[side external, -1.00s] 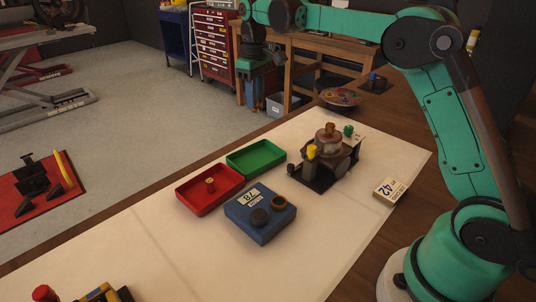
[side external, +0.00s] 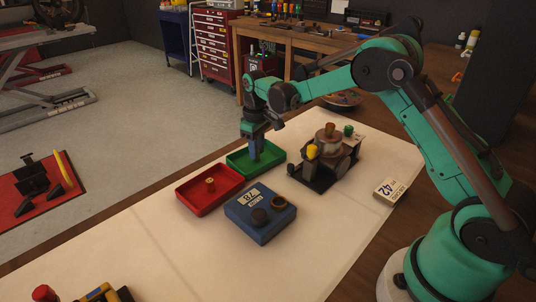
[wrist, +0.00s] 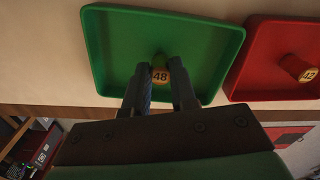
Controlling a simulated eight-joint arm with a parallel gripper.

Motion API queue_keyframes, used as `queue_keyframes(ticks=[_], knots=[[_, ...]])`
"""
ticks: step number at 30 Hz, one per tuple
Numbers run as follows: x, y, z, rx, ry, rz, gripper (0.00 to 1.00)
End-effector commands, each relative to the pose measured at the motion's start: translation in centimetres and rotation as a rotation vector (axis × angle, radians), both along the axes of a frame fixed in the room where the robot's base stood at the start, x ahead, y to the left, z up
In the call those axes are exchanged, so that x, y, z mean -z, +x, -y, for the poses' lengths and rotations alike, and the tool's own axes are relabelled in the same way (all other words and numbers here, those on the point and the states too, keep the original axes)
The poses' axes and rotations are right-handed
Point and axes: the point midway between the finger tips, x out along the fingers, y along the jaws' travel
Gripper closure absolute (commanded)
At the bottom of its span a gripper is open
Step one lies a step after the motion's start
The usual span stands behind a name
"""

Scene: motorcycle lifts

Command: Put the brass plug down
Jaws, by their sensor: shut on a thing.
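A brass plug marked 48 (wrist: 160,74) shows between my fingertips in the wrist view, over the green tray (wrist: 108,50). My gripper (side external: 255,155) is shut on this plug and points down into the green tray (side external: 276,153) in the side view. The fingers hide most of the plug there, and I cannot tell whether it touches the tray floor. A second brass plug, marked 42 (wrist: 307,69), stands in the red tray (wrist: 262,52), beside the green one. It also shows in the side view (side external: 210,184).
A blue block (side external: 262,226) with a label and two round fittings stands in front of the trays. A dark fixture (side external: 312,178) with brass and yellow parts is to the right. A label block (side external: 390,190) lies near the table edge.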

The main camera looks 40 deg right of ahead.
Motion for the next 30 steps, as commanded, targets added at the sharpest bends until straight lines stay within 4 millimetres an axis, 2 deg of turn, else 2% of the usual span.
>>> queue_keyframes(ticks=[5, 6, 9, 20, 23, 30], knots=[[0.3, 0.0, 0.0, 0.0, 0.0, 0.0, 1.0], [0.3, 0.0, 0.0, 0.0, 0.0, 0.0, 0.7], [0.3, 0.0, 0.0, 0.0, 0.0, 0.0, 0.47], [-0.2, 0.0, 0.0, 0.0, 0.0, 0.0, 0.47], [-1.5, 0.0, 0.0, 0.0, 0.0, 0.0, 0.47], [-7.0, 0.0, 0.0, 0.0, 0.0, 0.0, 0.47]])
